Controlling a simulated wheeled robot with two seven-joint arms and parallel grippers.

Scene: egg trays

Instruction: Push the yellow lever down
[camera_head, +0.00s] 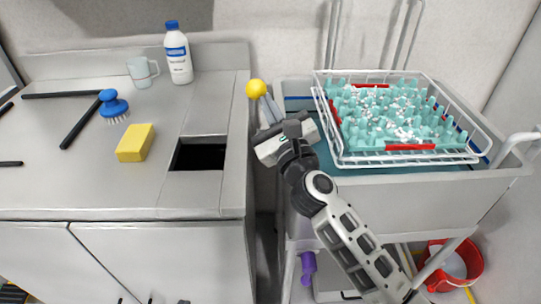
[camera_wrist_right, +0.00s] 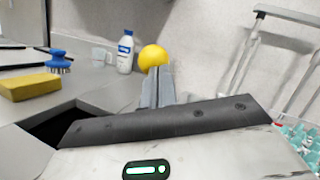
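The yellow ball knob (camera_head: 256,88) of the lever is at the right end of the counter, near the back wall, beside the gap before the sink unit. It also shows in the right wrist view (camera_wrist_right: 152,57), just beyond my fingertips. The lever's shaft is hidden. My right gripper (camera_head: 266,103) reaches up from the lower right, with its narrow grey fingers together and nothing visible between them. Its tips are just below and right of the knob in the head view; I cannot tell whether they touch it. My left gripper is not in view.
A white wire rack (camera_head: 474,154) with turquoise pegs stands on the sink unit to the right. The counter holds a yellow sponge (camera_head: 135,143), blue brush (camera_head: 113,104), mug (camera_head: 142,72), white bottle (camera_head: 178,56) and black bars. A square opening (camera_head: 199,155) lies left of my gripper.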

